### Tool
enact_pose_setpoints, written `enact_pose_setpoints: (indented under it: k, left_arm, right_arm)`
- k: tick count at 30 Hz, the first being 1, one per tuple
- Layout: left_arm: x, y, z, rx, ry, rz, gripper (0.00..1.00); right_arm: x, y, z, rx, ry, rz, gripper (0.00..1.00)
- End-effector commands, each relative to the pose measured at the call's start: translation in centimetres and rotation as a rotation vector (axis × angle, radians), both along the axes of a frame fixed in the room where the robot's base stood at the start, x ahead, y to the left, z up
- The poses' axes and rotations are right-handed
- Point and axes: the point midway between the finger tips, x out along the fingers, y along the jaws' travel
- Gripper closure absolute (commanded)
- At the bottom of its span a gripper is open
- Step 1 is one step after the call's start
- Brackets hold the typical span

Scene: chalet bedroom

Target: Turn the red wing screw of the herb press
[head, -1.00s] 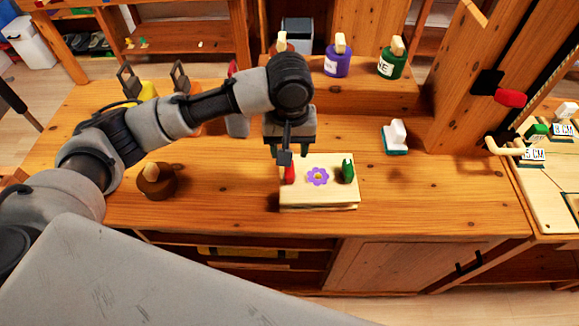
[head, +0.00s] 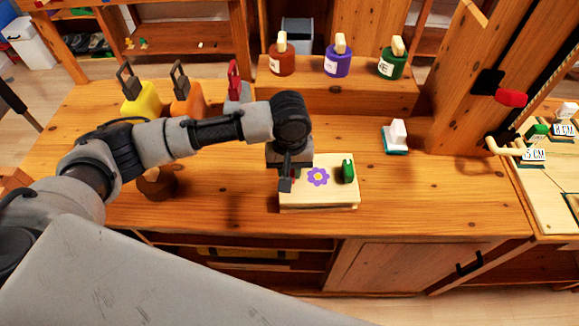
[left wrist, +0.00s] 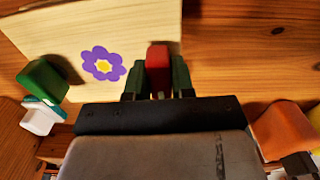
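The herb press (head: 328,199) is a pale wooden board on the bench, with a purple flower (head: 318,176) on top and a green wing screw (head: 348,171) at its right. My left gripper (head: 286,182) is down at the press's left side and hides the red wing screw in the head view. In the left wrist view the red wing screw (left wrist: 158,67) stands between the two fingers of my left gripper (left wrist: 158,78). It fills the gap, and the fingers appear closed on its sides. My right gripper is in neither view.
Red-brown (head: 282,60), purple (head: 337,62) and green (head: 391,65) bottles stand on the raised shelf. Yellow (head: 143,103) and orange (head: 187,103) containers stand behind my left arm. A white-and-teal object (head: 396,138) is right of the press. The front right bench is clear.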

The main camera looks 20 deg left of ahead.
Motion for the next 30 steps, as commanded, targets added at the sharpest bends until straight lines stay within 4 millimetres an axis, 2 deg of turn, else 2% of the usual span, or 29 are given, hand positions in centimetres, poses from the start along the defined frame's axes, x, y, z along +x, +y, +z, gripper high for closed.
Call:
enact_pose_setpoints:
  k: [1,4,14,20,30]
  left_arm:
    - [0.0,0.0,0.0,0.000,0.000,0.000,0.85]
    - [0.0,0.0,0.0,0.000,0.000,0.000,1.00]
    - [0.0,0.0,0.3,-0.001,0.002,-0.045,1.00]
    - [-0.1,0.0,0.6,0.000,0.004,-0.159,1.00]
    - [-0.1,-0.1,0.7,-0.001,0.004,-0.467,1.00]
  right_arm:
    - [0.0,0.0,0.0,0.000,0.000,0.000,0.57]
    - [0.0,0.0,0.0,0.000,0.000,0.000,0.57]
    - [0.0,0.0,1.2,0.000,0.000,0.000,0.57]
    - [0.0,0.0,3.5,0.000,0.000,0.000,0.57]
    - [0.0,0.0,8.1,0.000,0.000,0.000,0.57]
